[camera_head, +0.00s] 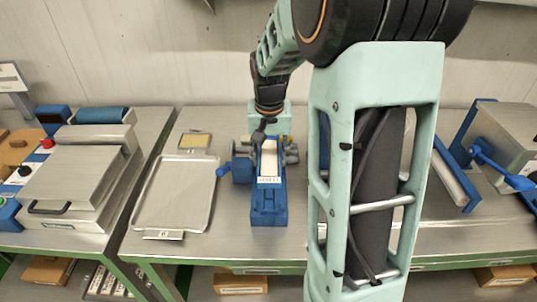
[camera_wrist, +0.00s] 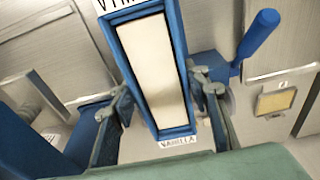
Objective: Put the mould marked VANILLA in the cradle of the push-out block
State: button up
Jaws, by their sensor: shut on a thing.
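The VANILLA mould is a long blue frame with a cream filling; in the wrist view (camera_wrist: 186,128) it runs from the top edge to the lower middle, a VANILLA label at its near end. My gripper (camera_wrist: 160,92) has a finger against each long side and is shut on it. In the head view the mould (camera_head: 268,160) lies over the blue push-out block (camera_head: 268,214), in line with it, cream face up. My gripper (camera_head: 268,138) is above its far part. The cradle is hidden under the mould, so I cannot tell whether the mould rests in it.
A blue lever handle (camera_wrist: 258,38) stands right of the mould in the wrist view. In the head view an empty metal tray (camera_head: 172,195) lies left of the block, a small yellowish pad (camera_head: 195,141) behind it. A lidded machine (camera_head: 75,180) stands further left. My arm hides the bench's middle right.

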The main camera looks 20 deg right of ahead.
jog(key=shift+f+b, duration=2.7)
jog(key=shift+f, duration=1.2)
jog(key=shift+f+b, duration=0.5)
jog(key=shift+f, duration=0.05)
jog(key=o, duration=1.9)
jog(key=shift+r+p, duration=2.95)
jog(key=shift+r, duration=1.05)
